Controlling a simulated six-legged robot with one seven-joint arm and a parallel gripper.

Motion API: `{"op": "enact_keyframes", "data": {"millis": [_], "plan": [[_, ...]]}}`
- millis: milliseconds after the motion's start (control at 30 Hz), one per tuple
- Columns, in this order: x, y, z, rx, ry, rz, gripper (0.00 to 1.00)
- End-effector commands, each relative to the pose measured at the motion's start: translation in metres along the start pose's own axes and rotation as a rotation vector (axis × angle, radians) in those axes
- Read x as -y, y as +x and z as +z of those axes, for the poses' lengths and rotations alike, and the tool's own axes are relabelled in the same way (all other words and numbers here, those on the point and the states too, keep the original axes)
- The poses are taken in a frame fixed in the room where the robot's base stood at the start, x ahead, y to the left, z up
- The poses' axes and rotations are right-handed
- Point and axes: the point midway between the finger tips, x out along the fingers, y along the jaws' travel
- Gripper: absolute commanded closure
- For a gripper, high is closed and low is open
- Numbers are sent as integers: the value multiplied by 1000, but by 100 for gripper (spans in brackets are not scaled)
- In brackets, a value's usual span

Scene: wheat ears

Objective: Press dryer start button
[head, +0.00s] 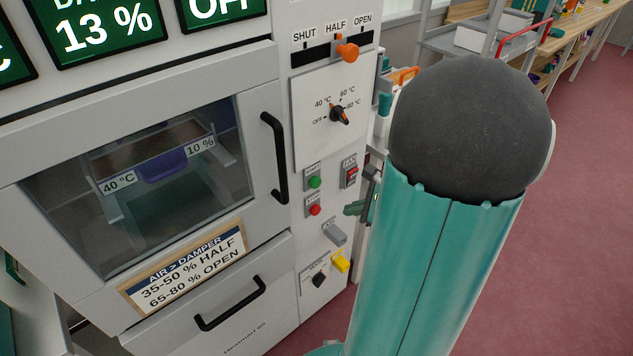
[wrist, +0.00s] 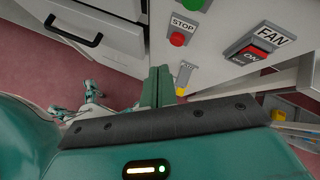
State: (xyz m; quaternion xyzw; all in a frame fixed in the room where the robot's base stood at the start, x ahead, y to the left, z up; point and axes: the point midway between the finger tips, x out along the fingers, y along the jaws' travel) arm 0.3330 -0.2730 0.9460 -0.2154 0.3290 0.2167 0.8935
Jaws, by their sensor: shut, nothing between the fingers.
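The dryer's green start button (head: 314,182) is on the lower control panel, above the red stop button (head: 315,210). In the wrist view the green button (wrist: 193,3) is cut off at the top edge, just above the STOP label and the red button (wrist: 177,39). My gripper (head: 353,208) shows as dark green fingers to the right of the red button in the head view, partly behind my arm. In the wrist view my gripper (wrist: 160,70) is shut and empty, below and left of the red button. I cannot tell its gap from the panel.
A red fan switch (head: 351,174) is right of the buttons. A temperature knob (head: 339,115) and an orange damper lever (head: 347,52) are above. The door handle (head: 274,158) sticks out at left.

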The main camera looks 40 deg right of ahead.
Motion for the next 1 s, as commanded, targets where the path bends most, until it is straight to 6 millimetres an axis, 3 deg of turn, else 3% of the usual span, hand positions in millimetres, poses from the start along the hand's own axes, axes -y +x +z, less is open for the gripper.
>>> {"op": "enact_keyframes", "data": {"millis": [233, 700, 1000], "plan": [[5, 7, 5, 0, -3, 2, 100], [39, 51, 37, 1, -4, 3, 100], [48, 63, 46, 0, -3, 1, 100]]}}
